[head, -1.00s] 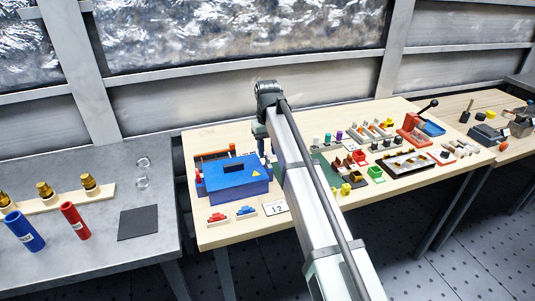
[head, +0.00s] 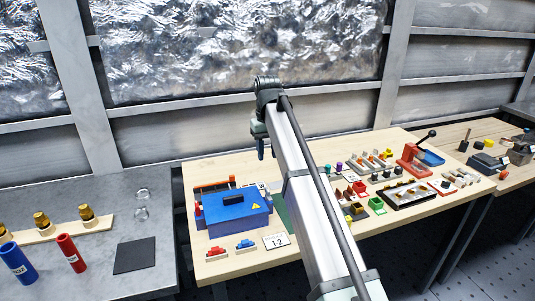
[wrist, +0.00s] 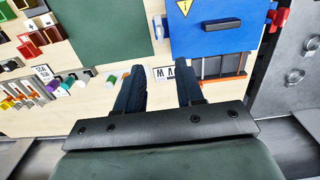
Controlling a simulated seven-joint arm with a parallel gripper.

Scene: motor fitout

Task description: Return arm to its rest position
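My gripper (wrist: 163,90) shows in the wrist view with its two dark fingers apart and nothing between them. In the head view it is at the end of my raised arm (head: 260,138), above the back of the wooden table, just behind and right of the blue box. My arm crosses the middle of the head view and hides part of the table. In the wrist view the fingers point toward the tabletop near the blue box (wrist: 212,30) and a green mat (wrist: 105,25).
The wooden table (head: 225,268) holds the blue box (head: 232,215), a 12 card (head: 277,241), small colored parts, a black tray (head: 405,193) and a red lever press (head: 413,158). A grey table (head: 70,275) at left holds a blue tube (head: 18,262) and red tube (head: 70,252).

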